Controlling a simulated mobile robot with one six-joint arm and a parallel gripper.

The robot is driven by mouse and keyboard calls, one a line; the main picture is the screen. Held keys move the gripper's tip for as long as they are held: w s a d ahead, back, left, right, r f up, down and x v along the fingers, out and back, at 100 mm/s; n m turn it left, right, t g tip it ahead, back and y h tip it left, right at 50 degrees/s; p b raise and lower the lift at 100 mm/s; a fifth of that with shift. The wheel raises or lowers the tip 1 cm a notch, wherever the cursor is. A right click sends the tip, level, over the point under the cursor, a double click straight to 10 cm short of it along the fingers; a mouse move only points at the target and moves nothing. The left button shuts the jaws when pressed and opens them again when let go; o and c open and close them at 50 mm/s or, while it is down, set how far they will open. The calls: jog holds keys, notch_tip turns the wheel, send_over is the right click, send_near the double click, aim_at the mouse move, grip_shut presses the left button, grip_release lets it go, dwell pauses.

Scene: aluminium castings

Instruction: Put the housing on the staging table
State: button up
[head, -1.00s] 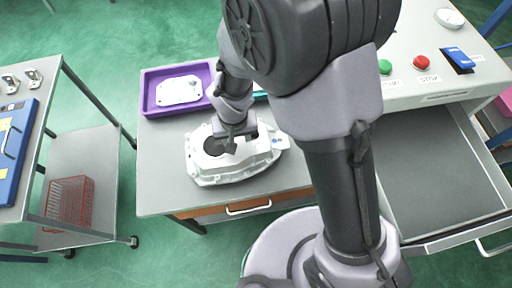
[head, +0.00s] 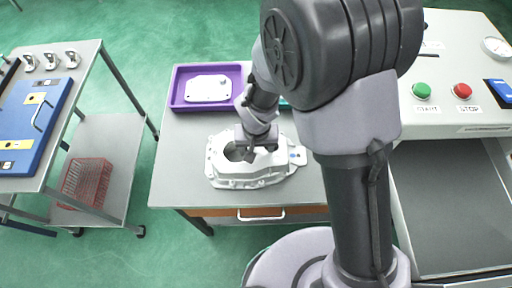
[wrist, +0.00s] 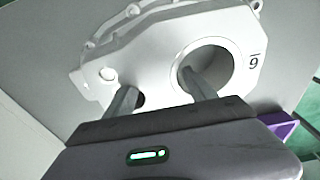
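The housing (head: 238,172), a pale cast part with a large round bore, rests on or just above a grey drawer table (head: 178,150); I cannot tell which. My gripper (head: 252,150) is over the housing, fingers pointing down. In the wrist view the housing (wrist: 155,52) fills the upper middle and bears a "6" or "9" mark. My gripper (wrist: 158,85) has its right finger in the bore and its left finger at a smaller dark opening, with housing material between them. Whether the fingers press on it is unclear. No table is labelled as staging.
A purple tray (head: 177,103) with a white cover plate (head: 208,89) stands behind the housing. At left is a trolley with a blue case (head: 32,130), small brackets and a red basket (head: 86,184). A panel with green and red buttons (head: 463,91) and an open drawer (head: 450,205) lie right.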

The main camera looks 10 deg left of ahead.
notch_tip(320, 180, up, 12)
jog(key=s+p, duration=0.2)
jog(key=p, duration=0.3)
jog(key=d+r+m+t, duration=0.1)
jog(key=d+r+m, duration=0.2)
jog(key=d+r, duration=0.7)
jog(key=s+d+r+m+t+y, duration=0.1)
jog(key=s+d+r+m+t, duration=0.2)
jog(key=s+d+r, duration=0.5)
notch_tip(320, 180, up, 3)
jog(key=shift+s+d+r+m+y+b, duration=0.1)
jog(key=shift+s+d+m+y+b, duration=0.15)
jog(key=shift+s+m, duration=0.5)
